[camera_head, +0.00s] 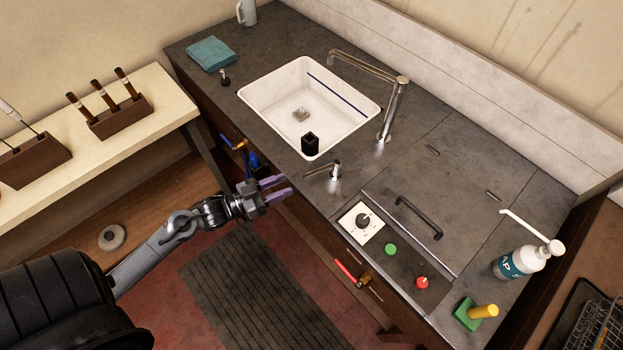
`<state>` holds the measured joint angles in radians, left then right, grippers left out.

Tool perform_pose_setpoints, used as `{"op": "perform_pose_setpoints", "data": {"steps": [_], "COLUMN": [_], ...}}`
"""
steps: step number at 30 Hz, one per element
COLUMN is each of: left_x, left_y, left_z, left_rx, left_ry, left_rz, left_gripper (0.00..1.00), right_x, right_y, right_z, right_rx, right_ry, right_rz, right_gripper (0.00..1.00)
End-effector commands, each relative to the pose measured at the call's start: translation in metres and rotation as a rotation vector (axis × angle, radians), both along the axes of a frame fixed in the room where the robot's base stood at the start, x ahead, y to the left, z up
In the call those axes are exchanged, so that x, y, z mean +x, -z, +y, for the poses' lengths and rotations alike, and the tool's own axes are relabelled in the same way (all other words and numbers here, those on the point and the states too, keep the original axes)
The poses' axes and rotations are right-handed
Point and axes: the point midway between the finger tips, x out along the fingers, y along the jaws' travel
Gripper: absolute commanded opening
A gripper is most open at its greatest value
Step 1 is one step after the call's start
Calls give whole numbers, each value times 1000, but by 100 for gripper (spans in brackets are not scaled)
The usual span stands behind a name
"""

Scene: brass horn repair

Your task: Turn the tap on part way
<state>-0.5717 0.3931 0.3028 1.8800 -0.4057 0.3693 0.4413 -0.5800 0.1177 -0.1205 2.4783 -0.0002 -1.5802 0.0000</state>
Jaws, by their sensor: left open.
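The tap (390,90) is a tall metal spout at the back right of the white sink (258,97), its arm reaching over the basin. A small metal lever handle (334,172) stands on the dark counter in front of the tap, near the counter's front edge. My left gripper (279,189) is open and empty, its purplish fingers pointing right at the counter's front edge, to the left of and apart from the lever. No water shows from the spout. My right gripper is not in view.
A black square cup (310,144) stands at the sink's front corner. A dial panel (362,222), green button (390,249) and red knob (422,282) lie right of the lever. A blue-handled valve (252,157) and red-handled valve (347,273) stick out from the cabinet front.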

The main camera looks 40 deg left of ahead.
Motion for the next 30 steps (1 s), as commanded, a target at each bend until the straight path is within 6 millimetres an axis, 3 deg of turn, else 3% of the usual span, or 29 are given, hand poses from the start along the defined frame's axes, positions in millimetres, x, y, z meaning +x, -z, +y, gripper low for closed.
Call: {"op": "perform_pose_setpoints", "data": {"steps": [5,21,30], "left_x": [13,87,100], "left_y": [2,2,2], "left_z": [-5,-34,-39], "left_rx": [0,-1,0], "left_ry": [0,-1,-1], "left_rz": [-2,-2,1], "left_gripper": [41,41,41], "right_x": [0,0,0], "right_y": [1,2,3], "right_z": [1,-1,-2], "right_rx": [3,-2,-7], "right_ry": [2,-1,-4], "right_rz": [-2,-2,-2], "right_gripper": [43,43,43]}}
